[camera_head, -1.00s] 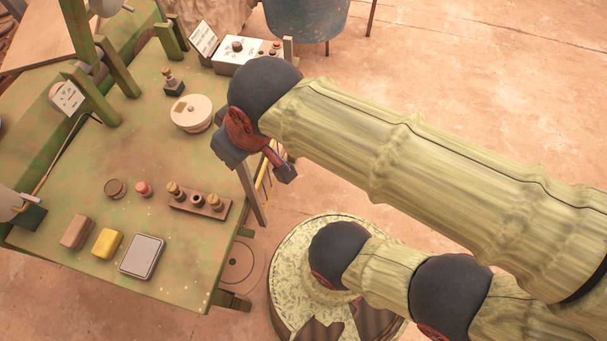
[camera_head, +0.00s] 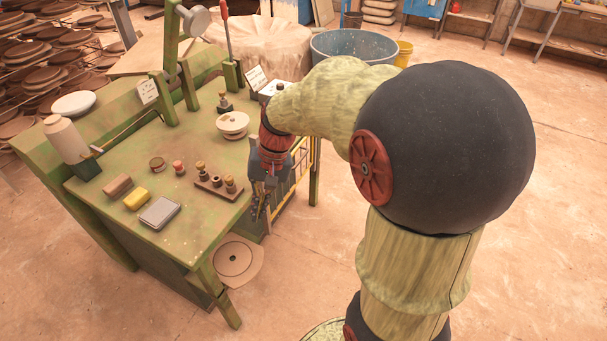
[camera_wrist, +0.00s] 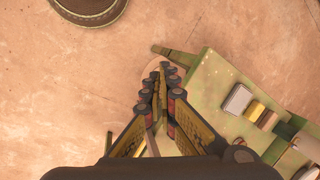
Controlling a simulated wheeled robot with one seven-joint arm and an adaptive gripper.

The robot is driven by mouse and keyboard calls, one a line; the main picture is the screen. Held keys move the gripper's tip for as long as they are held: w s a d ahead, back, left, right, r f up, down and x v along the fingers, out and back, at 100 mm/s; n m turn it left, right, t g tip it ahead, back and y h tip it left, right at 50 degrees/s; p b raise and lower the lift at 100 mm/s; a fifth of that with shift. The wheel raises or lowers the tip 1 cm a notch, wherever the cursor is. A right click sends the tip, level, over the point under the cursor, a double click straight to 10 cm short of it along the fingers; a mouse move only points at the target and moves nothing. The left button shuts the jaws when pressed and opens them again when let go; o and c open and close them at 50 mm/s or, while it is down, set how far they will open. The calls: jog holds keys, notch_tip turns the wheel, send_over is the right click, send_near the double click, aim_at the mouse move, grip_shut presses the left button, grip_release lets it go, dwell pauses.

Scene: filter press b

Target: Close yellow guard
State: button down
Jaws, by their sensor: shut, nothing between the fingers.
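The yellow guard (camera_head: 301,163), a barred frame, stands at the right side of the green press table (camera_head: 120,228) in the head view. My gripper and wrist hide part of it, and how far it stands open cannot be told. My gripper (camera_head: 257,216) points down beside the table's right edge, close to the guard; whether it touches cannot be told. In the wrist view the fingers of my gripper (camera_wrist: 165,80) are together with nothing between them, above the floor just off the table edge.
On the table are a wooden holder with knobs (camera_head: 222,189), a yellow sponge (camera_head: 136,199), a grey tin (camera_head: 159,213) and a round white wheel (camera_head: 232,123). A control box (camera_head: 277,90) sits at the back corner. A blue tub (camera_head: 352,48) stands behind.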

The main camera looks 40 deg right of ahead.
jog(key=w+d+f+m+t+y+b, duration=0.1)
jog(key=w+d+f+m+y+b, duration=0.25)
jog(key=f, duration=0.75)
jog(key=w+d+f+m+t+y, duration=0.1)
jog(key=w+d+f+m+y, duration=0.1)
jog(key=w+d+f+m, duration=0.65)
jog(key=w+d+f+t+y+b, duration=0.1)
jog(key=w+d+f+y+b, duration=0.2)
jog(key=f, duration=1.1)
jog(key=w+d+f+m+t+y, duration=0.1)
jog(key=w+d+f+m+t, duration=0.1)
jog(key=w+d+m+t, duration=0.3)
jog(key=w+d+f+m+t, duration=0.1)
jog(key=w+d+m+t, duration=0.15)
jog(key=d+t, duration=0.4)
jog(key=s+d+f+m+t+h+b, duration=0.1)
jog(key=s+d+m+t+h, duration=0.2)
jog(key=d, duration=0.4)
jog(key=s+d+f+m+t+b, duration=0.1)
jog(key=d+m+t, duration=0.1)
jog(key=d+t, duration=0.35)
jog(key=d+r+b+x, duration=0.1)
jog(key=b+x, duration=0.1)
jog(key=x, duration=1)
jog(key=shift+s+d+r+g+h, duration=0.25)
jog(key=shift+d+r+g+h, duration=0.05)
jog(key=shift+d+g+h, duration=0.1)
